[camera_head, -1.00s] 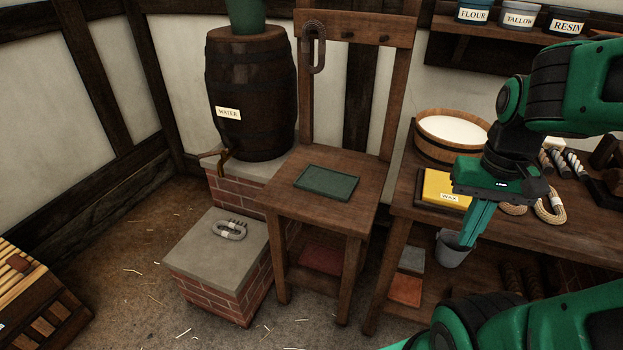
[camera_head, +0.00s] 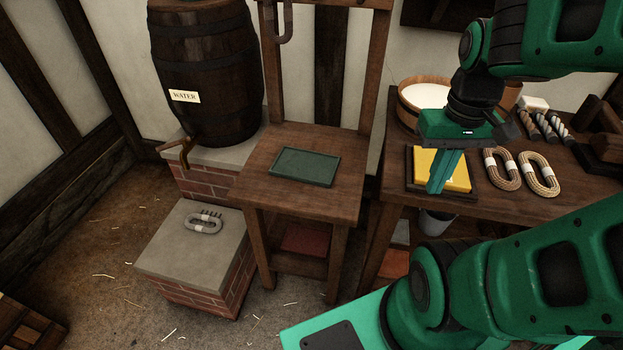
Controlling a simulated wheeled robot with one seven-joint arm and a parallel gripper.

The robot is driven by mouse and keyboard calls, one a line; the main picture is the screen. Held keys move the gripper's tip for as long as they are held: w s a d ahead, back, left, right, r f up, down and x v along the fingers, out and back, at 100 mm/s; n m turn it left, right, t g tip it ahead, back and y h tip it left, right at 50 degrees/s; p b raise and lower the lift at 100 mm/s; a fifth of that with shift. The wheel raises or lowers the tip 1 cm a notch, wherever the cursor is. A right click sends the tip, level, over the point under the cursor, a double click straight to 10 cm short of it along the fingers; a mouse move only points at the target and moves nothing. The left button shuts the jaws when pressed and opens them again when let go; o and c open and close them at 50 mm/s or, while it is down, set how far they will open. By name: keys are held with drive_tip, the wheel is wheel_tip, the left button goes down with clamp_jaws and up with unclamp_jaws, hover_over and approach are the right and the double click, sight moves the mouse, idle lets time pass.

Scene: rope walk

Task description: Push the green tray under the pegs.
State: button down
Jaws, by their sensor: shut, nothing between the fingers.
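The green tray (camera_head: 305,167) is a flat, shallow, dark green rectangle. It lies on the seat of a small wooden stand (camera_head: 262,185), near the middle of its top. The pegs are on the stand's upright back frame (camera_head: 270,70); the frame's top is cut off by the picture's upper edge, so the pegs do not show now. A grey rope coil hangs there, only partly in view. My gripper (camera_head: 437,190) is shut and empty, pointing down in front of the yellow wax block (camera_head: 458,170), to the right of the tray and apart from it.
A water barrel (camera_head: 215,60) stands behind left on a brick base. A low brick block (camera_head: 190,255) with a grey coil (camera_head: 203,223) is at front left. The bench (camera_head: 490,205) at right holds a white-filled wooden tub (camera_head: 420,98) and rope coils (camera_head: 540,175).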

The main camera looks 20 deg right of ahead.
drive_tip(key=w+a+f+n, duration=0.2)
drive_tip(key=w+n, duration=0.6)
drive_tip(key=n, duration=0.1)
drive_tip(key=n+t+h, duration=0.2)
drive_tip(key=n, duration=2.2)
hover_over(307, 198)
drive_tip(key=s+a, duration=0.2)
drive_tip(key=s, duration=0.1)
wheel_tip(307, 198, down, 10)
drive_tip(key=r, duration=0.1)
drive_tip(key=x, duration=1)
drive_tip(key=shift+w+a+f, duration=0.1)
drive_tip(key=shift+w+f, duration=0.25)
drive_tip(key=shift+w+d+r, duration=0.1)
drive_tip(key=shift+w+d, duration=0.25)
drive_tip(key=shift+w, duration=0.2)
drive_tip(key=shift+w+d+r, duration=0.1)
drive_tip(key=shift+w+d, duration=0.25)
drive_tip(key=shift+w, duration=0.2)
drive_tip(key=shift+w+d, duration=0.35)
drive_tip(key=shift+w, duration=0.25)
